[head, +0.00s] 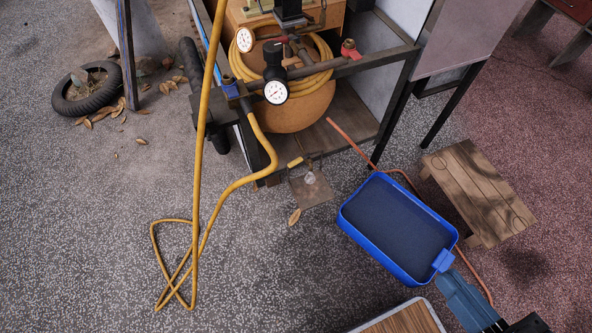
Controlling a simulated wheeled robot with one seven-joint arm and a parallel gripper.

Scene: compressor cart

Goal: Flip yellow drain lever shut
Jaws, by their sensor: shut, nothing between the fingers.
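The small yellow drain lever (295,162) shows below the front of the orange tank (300,106), just above a small grey plate (311,188). Its yellow grip lies nearly level, tilted slightly up to the right. The valve body beside it is too small to make out clearly. My gripper (447,274) is at the lower right, by the near right corner of a blue tray. It is shut and empty, pointing up and left, well apart from the lever. I cannot tell whether it touches the tray.
The blue tray (350,226) stands on the floor between my gripper and the lever. A yellow hose (199,130) hangs and loops at the left. Other valves and gauges (276,92) sit above the lever. A wooden stool (475,185) stands right; open floor lies left.

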